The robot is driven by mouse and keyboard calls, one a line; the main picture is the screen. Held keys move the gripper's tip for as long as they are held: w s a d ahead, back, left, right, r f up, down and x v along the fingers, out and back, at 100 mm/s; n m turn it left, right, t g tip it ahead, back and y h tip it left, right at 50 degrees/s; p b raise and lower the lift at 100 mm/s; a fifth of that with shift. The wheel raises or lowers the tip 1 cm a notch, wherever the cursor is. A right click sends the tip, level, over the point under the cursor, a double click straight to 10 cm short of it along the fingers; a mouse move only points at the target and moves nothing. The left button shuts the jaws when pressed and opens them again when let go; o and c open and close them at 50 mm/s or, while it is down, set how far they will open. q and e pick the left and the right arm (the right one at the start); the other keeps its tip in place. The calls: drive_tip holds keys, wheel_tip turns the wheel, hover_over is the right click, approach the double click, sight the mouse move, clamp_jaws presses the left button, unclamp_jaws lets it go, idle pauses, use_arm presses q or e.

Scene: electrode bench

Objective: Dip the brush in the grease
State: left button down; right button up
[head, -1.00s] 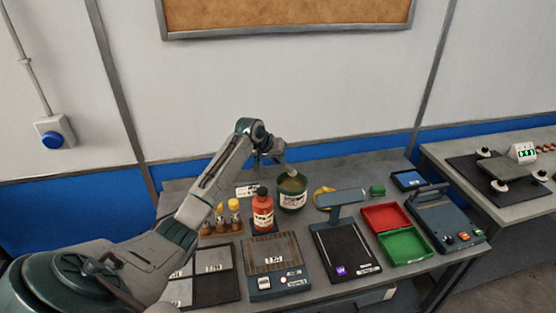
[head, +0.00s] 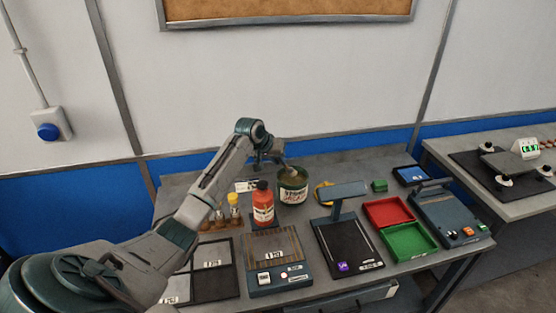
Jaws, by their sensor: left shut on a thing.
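A dark green pot (head: 293,193) with a white label stands open near the back of the bench; it appears to be the grease pot. My left gripper (head: 284,164) is at the pot's back-left rim, pointing down toward its mouth. It is shut on a slim thing, apparently the brush (head: 290,171), whose lower end is over or inside the mouth. I cannot tell whether it touches the grease. My right gripper is not in view.
A red bottle (head: 263,205) stands just left of the pot, beside a rack of yellow-capped vials (head: 234,207). A scale (head: 278,275), a lamp stand (head: 343,192), red (head: 388,211) and green trays (head: 408,243) fill the front and right.

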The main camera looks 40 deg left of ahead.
use_arm(q)
drive_tip(key=shift+f, duration=0.35)
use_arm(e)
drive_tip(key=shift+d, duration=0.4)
use_arm(q)
drive_tip(key=shift+f, duration=0.6)
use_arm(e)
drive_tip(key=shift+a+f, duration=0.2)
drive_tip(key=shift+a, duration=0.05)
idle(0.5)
use_arm(q)
drive_tip(key=shift+r+p, duration=0.7)
drive_tip(key=shift+r, duration=0.1)
wheel_tip(320, 180, up, 5)
drive_tip(key=p, duration=0.5)
drive_tip(key=shift+r, duration=0.15)
drive_tip(key=shift+r+p, duration=0.15)
drive_tip(key=shift+p, duration=0.15)
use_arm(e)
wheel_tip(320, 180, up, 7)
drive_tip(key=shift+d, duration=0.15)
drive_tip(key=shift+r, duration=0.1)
